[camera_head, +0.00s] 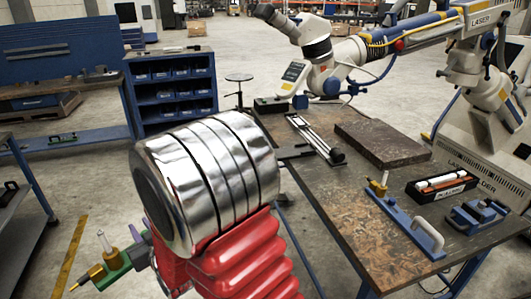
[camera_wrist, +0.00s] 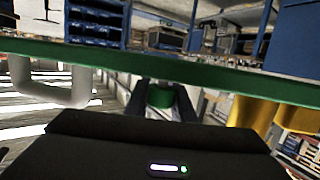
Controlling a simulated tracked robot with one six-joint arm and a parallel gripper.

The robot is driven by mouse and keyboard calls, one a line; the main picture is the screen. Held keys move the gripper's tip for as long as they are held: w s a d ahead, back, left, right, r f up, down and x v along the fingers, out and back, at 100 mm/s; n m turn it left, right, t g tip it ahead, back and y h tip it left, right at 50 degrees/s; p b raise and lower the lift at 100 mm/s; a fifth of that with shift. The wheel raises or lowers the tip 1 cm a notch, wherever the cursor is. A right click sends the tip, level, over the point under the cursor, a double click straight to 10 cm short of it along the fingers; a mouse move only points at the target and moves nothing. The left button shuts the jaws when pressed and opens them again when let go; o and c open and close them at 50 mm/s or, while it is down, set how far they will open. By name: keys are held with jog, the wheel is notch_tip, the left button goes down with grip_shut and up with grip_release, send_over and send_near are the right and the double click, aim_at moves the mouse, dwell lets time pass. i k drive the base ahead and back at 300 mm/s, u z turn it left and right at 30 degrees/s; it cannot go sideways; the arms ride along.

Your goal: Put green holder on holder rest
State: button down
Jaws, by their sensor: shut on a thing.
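The green holder (camera_head: 113,268) is at the lower left of the head view, with a brass fitting and a white upright piece on it. My arm hides part of it. In the wrist view, it is a long green bar (camera_wrist: 220,80) across the picture, with a white handle at left and a brass-yellow part at right. My gripper (camera_wrist: 160,98) is shut on it. I cannot tell which object is the holder rest; a dark bracket (camera_head: 294,153) sits at the table's left edge.
The worktable (camera_head: 345,213) carries a blue plate with a white handle (camera_head: 410,222), a black tray (camera_head: 417,189), a blue fixture (camera_head: 477,214), a dark slab (camera_head: 382,144) and a microscope arm (camera_head: 316,48) above. A blue shelf unit (camera_head: 172,90) stands at the back left.

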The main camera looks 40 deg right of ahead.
aim_at(281, 153)
jog(key=z, duration=0.15)
jog(key=i, duration=2.5)
jog(key=z, duration=0.55)
jog(key=i, duration=1.35)
jog(key=z, duration=0.75)
